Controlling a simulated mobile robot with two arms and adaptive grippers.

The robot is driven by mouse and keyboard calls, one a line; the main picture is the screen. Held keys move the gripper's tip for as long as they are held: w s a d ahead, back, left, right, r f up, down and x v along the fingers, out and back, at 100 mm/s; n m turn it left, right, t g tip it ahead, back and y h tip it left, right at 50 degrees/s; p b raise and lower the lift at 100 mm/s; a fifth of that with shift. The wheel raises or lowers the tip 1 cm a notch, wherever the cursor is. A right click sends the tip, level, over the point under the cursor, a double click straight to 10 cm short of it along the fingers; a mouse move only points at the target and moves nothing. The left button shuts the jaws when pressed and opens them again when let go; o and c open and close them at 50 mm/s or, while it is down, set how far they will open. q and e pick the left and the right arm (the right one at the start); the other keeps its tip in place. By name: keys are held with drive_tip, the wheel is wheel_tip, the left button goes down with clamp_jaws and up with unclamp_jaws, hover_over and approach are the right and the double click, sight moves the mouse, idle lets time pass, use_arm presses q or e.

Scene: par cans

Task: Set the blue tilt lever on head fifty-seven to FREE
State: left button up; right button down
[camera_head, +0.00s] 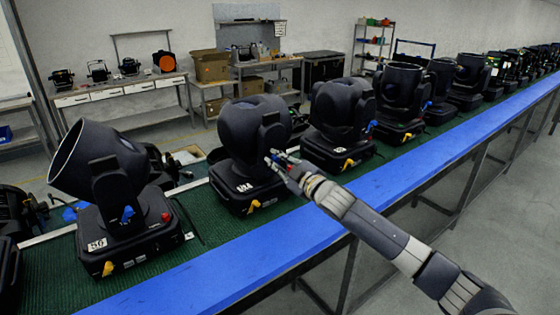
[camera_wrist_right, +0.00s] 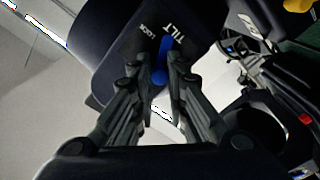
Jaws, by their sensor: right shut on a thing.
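A black moving-head lamp (camera_head: 245,128) stands second from the left on the bench in the head view. Its base carries a white label, too small to read surely. My right gripper (camera_head: 277,159) reaches its near side, at the yoke. In the right wrist view, my right gripper (camera_wrist_right: 157,66) is shut on the blue tilt lever (camera_wrist_right: 160,76), its fingers on both sides. The lever sits on a dark plate (camera_wrist_right: 128,48) marked TILT and LOCK; other lettering is hidden. The fingers hide part of the lever. My left gripper is not in view.
A lamp labelled 56 (camera_head: 108,190) stands to the left, with its own blue lever and red knob. More lamps (camera_head: 342,118) line the green mat (camera_head: 50,262) to the right. A blue strip (camera_head: 395,180) edges the bench. The aisle floor in front is clear.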

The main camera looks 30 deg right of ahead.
drive_tip(key=shift+n, duration=0.3)
drive_tip(key=c, duration=1.6)
unclamp_jaws()
drive_tip(key=shift+a+f, duration=0.1)
drive_tip(key=s, duration=0.8)
drive_tip(key=s+d, duration=0.1)
drive_tip(key=s, duration=0.3)
